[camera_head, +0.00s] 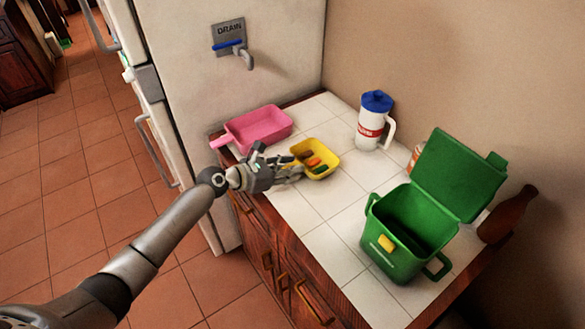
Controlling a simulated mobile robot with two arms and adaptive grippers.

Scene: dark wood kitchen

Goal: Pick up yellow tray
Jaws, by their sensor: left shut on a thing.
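The yellow tray (331,156) is on the white tiled counter, with small orange, brown and green things lying in it. My left gripper (292,172) reaches in from the left and is shut on the tray's near left side. The fingers cover that part of the tray. I cannot tell whether the tray is lifted off the tiles. My right gripper is not in view.
A pink tray (262,128) sits behind the gripper. A white jug with a blue lid (371,122) stands at the back. An open green bin (408,230) and a brown bottle (508,214) are at the right. Wooden drawers (270,252) are below the counter.

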